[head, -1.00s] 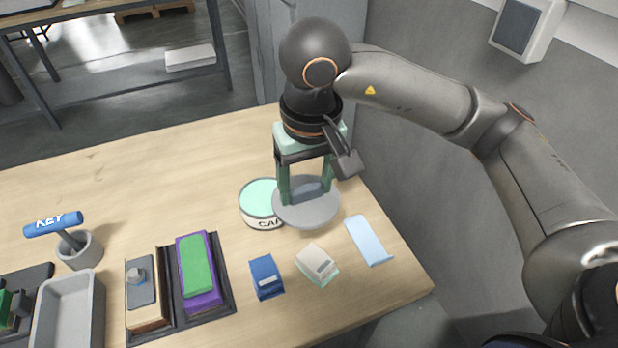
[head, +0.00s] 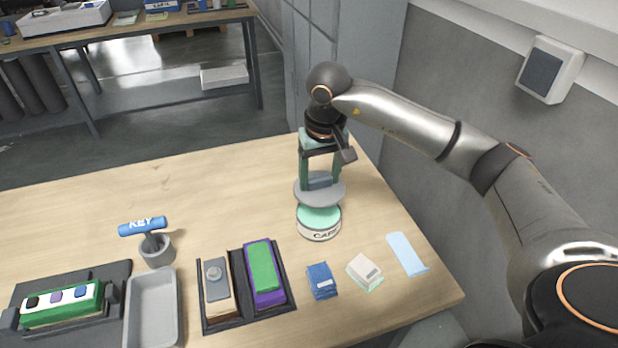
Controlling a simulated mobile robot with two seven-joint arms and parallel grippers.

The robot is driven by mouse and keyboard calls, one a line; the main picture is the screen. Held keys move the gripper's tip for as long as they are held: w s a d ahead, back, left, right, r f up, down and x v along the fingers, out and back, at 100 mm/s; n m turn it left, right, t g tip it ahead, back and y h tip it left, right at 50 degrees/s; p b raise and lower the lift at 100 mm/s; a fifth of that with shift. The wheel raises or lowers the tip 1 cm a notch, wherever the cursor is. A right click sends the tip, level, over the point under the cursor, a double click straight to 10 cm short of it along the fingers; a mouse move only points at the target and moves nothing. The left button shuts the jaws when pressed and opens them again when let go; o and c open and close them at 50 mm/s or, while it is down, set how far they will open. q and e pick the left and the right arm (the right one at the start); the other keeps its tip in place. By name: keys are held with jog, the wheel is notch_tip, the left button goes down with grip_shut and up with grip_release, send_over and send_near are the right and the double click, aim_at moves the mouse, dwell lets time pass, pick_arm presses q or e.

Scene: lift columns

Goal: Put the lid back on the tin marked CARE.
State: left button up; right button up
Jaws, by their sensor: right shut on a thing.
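The tin marked CARE (head: 319,232) stands upright on the wooden table, right of centre. It is a white round tin with a mint-green top face. My right gripper (head: 320,182) points down and is shut on the grey round lid (head: 303,193) by its raised middle grip. The lid is above the tin, apart from it, and hides the back of its top. It looks about level. Whether it is exactly centred over the tin I cannot tell. My left gripper is not in view.
Near the tin lie a blue box (head: 321,281), a whitish box (head: 364,270) and a light blue sheet (head: 407,254). A black tray (head: 243,318) with two blocks, a grey bin (head: 152,305) and a KEY-marked tool in a cup (head: 158,252) stand left. The table's back left is clear.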

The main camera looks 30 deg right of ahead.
aim_at(320, 190)
jog(key=shift+d+f+b, duration=0.1)
jog(key=shift+f+b, duration=2.15)
jog(key=shift+f, duration=1)
jog(key=shift+f+b, duration=0.15)
jog(key=shift+b, duration=0.35)
jog(key=o, duration=1.4)
jog(key=shift+r+p, duration=2.4)
jog(key=shift+r, duration=1.15)
